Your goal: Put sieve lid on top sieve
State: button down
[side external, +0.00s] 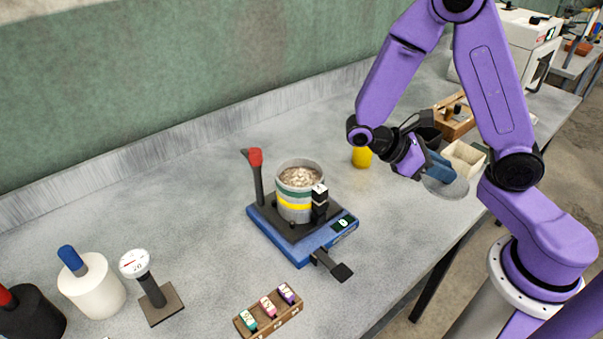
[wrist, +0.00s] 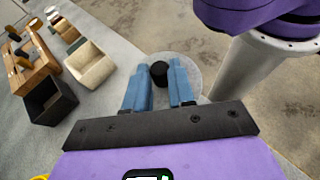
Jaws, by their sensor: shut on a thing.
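The sieve lid (side external: 452,190) is a clear, greyish disc with a black knob (wrist: 159,73). It is at the right, by the table's front edge; whether it touches the table is hard to tell. My gripper (side external: 440,170) is shut on the lid's knob, with its blue fingers on both sides of it in the wrist view (wrist: 159,80). The sieve stack (side external: 294,209), with green, yellow and grey bands, stands upright on a blue shaker base (side external: 290,249). Its top sieve (side external: 279,178) is open and holds pale grain. My gripper is well to the right of the stack.
A red-tipped lever (side external: 256,165) and a black clamp (side external: 319,203) rise beside the stack. A yellow container (side external: 362,157) stands between stack and gripper. A cream box (wrist: 90,64), a dark box (wrist: 50,100) and a wooden rack (wrist: 35,62) are near my gripper.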

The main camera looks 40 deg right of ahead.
jog(key=s+a+r+m+g+y, duration=0.2)
jog(key=a+r+m+g+y, duration=0.25)
jog(key=a+m+y, duration=0.7)
jog(key=w+a+r+m+t+y, duration=0.4)
jog(key=w+r+m+t+y, duration=0.6)
jog(key=r+m, duration=0.25)
jog(key=shift+m+g+y, duration=0.25)
jog(key=shift+m, duration=0.15)
jog(key=shift+w+a+f, duration=0.65)
jog(key=shift+w+f, duration=1.3)
jog(key=shift+f, duration=0.25)
jog(key=shift+w+a+f, duration=0.65)
jog(key=shift+w+f, duration=1.3)
jog(key=shift+f, duration=0.2)
jog(key=shift+w+a+f, duration=0.65)
jog(key=shift+w+f, duration=1.3)
jog(key=shift+f, duration=0.25)
jog(key=shift+f, duration=0.6)
